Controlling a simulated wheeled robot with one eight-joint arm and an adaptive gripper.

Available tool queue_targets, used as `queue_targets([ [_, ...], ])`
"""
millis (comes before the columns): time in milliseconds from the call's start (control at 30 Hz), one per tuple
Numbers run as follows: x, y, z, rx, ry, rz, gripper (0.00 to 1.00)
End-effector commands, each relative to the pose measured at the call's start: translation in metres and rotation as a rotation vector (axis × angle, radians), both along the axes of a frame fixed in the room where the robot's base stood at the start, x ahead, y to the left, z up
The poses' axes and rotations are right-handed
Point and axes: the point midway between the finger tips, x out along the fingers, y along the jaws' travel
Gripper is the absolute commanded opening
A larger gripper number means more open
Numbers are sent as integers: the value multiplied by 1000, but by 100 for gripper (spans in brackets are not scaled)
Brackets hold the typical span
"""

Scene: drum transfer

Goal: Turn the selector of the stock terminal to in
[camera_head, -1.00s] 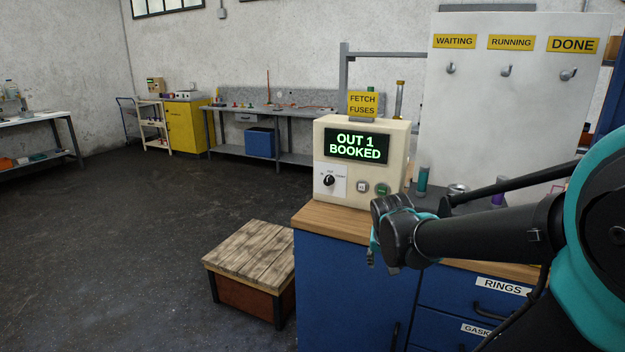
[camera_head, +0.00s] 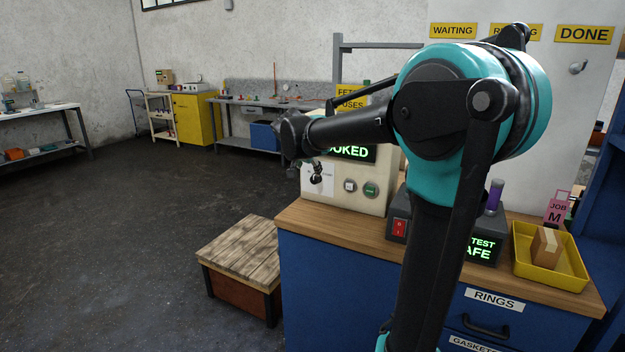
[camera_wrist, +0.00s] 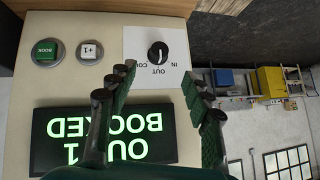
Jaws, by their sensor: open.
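The stock terminal (camera_head: 345,190) is a cream box on the wooden counter. Its screen (camera_wrist: 105,134) reads OUT 1 BOOKED, upside down in the wrist view. The selector (camera_wrist: 157,54) is a black round knob on a white plate marked IN, OUT and COUNT; its white mark appears to face OUT. It also shows in the head view (camera_head: 316,172), partly obscured. My gripper (camera_wrist: 158,78) is open and empty, its two fingers apart on either side of the knob's line in the wrist view. Contact with the knob cannot be told. In the head view my arm covers part of the screen.
Two buttons, white (camera_wrist: 89,50) and green (camera_wrist: 47,50), sit beside the selector plate. A grey test unit (camera_head: 480,251) and a yellow tray (camera_head: 575,280) with a box stand to the right. A wooden-topped crate (camera_head: 243,250) stands on the floor, left of the counter.

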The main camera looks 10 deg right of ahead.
Motion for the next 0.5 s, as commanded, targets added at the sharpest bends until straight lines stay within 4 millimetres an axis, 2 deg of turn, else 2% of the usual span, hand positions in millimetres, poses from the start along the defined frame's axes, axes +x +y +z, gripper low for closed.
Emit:
queue_targets([
  [200,31,-12,-31,2,0,-3,50],
  [500,63,-25,-64,1,1,0,50],
])
